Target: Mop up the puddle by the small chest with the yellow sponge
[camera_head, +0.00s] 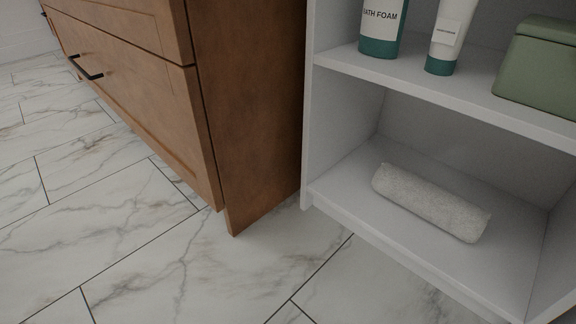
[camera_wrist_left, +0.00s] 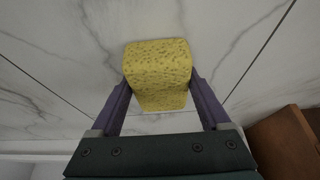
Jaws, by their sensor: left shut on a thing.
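The yellow sponge (camera_wrist_left: 158,72) is held between the two fingers of my left gripper (camera_wrist_left: 160,88) in the left wrist view. Marble floor tiles show behind the sponge; I cannot tell whether it touches them. A brown wooden chest (camera_head: 250,110) with drawers and a black handle stands at the left of the head view. Part of a brown wooden piece (camera_wrist_left: 285,145) also shows at the lower right of the left wrist view. No puddle can be made out on the floor in either view. My right gripper is in neither view.
A white open shelf (camera_head: 335,195) stands right of the chest. It holds a rolled towel (camera_head: 430,202), a bath foam bottle (camera_head: 381,28), a tube (camera_head: 449,38) and a green box (camera_head: 540,68). The marble floor (camera_head: 110,215) in front of the chest is clear.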

